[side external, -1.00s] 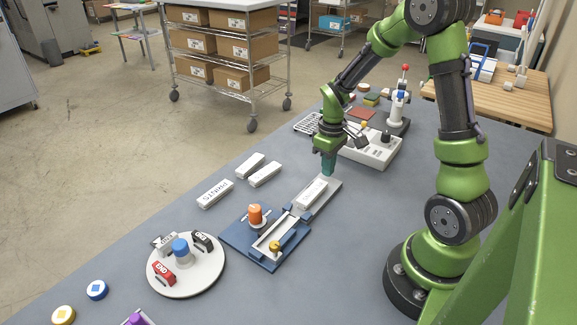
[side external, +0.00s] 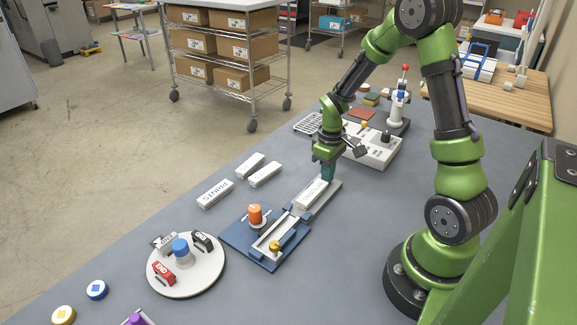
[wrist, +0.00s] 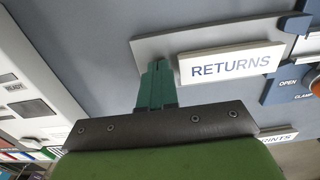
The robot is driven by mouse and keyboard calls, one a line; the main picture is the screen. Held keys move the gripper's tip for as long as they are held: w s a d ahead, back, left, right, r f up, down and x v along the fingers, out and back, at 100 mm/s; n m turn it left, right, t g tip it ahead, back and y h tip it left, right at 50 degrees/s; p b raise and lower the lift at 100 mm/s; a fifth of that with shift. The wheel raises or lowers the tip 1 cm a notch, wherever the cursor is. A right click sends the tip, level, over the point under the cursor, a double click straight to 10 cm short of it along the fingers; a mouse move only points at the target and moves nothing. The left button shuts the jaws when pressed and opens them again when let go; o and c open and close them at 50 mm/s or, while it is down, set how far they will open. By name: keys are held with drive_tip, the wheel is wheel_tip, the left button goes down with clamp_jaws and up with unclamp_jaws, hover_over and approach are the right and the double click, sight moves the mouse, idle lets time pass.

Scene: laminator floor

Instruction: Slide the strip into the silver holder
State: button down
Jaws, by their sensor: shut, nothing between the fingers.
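The white strip marked RETURNS (wrist: 232,64) lies on a grey guide track (wrist: 155,48); it also shows in the side view (side external: 311,195). The silver holder (side external: 262,247) sits on a blue base (side external: 237,241), in line with the track at its lower left end. My gripper (side external: 326,178) is shut and empty, low at the strip's far end. In the wrist view its teal fingertips (wrist: 158,66) are just left of the strip; contact cannot be told.
Several white strips, one marked PRINTS (side external: 215,193), lie left of the track. A round white stand (side external: 205,277) with small tags is at lower left. A white control panel (side external: 375,152) stands behind my gripper. The table between strips and track is clear.

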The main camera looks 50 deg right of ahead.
sight(312, 191)
drive_tip(key=shift+f, duration=0.15)
drive_tip(key=shift+r, duration=0.75)
idle(0.5)
drive_tip(key=shift+a, duration=1.25)
drive_tip(key=shift+a, duration=1.25)
drive_tip(key=shift+a, duration=1.25)
